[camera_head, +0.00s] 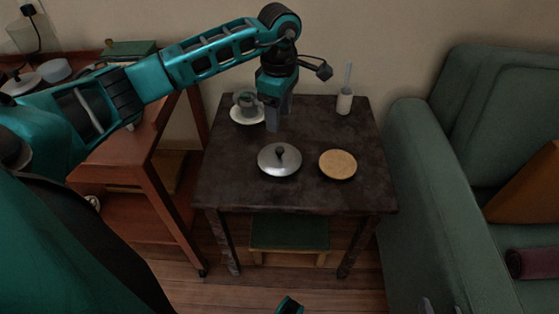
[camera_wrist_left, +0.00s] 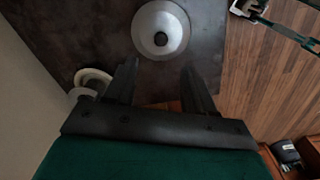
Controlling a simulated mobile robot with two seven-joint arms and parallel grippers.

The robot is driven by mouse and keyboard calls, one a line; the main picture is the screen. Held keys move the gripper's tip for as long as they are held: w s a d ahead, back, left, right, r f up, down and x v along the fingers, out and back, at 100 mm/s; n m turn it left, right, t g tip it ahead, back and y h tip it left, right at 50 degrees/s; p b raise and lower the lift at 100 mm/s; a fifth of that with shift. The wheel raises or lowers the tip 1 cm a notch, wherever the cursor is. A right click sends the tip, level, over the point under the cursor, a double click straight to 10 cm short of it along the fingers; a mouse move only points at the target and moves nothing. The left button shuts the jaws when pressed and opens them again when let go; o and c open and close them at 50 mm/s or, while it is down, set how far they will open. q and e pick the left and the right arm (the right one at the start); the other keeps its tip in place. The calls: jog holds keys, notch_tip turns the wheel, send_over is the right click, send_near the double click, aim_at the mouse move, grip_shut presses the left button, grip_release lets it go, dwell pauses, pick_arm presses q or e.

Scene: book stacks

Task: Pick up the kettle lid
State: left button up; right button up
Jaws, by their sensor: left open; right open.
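The kettle lid (camera_head: 280,160) is a round, shiny grey metal disc with a dark knob. It lies flat, knob up, on the dark side table (camera_head: 240,185), near the middle of its front half. My left gripper (camera_head: 273,125) points down above the table, behind the lid in the head view, open and empty. In the left wrist view the lid (camera_wrist_left: 161,28) is ahead of the two spread fingers (camera_wrist_left: 158,82), apart from them. Of my right arm, only a teal piece shows at the bottom edge of the head view; its fingertips look to be at the bottom right (camera_head: 441,306).
A round tan mat (camera_head: 338,164) lies right of the lid. A cup on a saucer (camera_head: 248,117) stands at the back left, close to my left gripper. A green sofa (camera_head: 430,190) is at the right, a wooden desk (camera_head: 130,155) at the left.

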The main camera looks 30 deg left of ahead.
pick_arm(q)
send_over(280, 149)
notch_tip(280, 149, down, 5)
jog(key=shift+a+f+b, duration=0.1)
jog(key=shift+b, duration=0.35)
notch_tip(280, 149, down, 5)
jog(key=shift+r+b, duration=0.15)
jog(key=shift+b, duration=0.7)
jog(key=shift+f, duration=0.25)
jog(key=shift+r, duration=0.1)
grip_shut()
pick_arm(e)
jog(key=shift+w+a+f, duration=0.2)
jog(key=shift+a+f, duration=0.25)
jog(key=shift+f, duration=0.2)
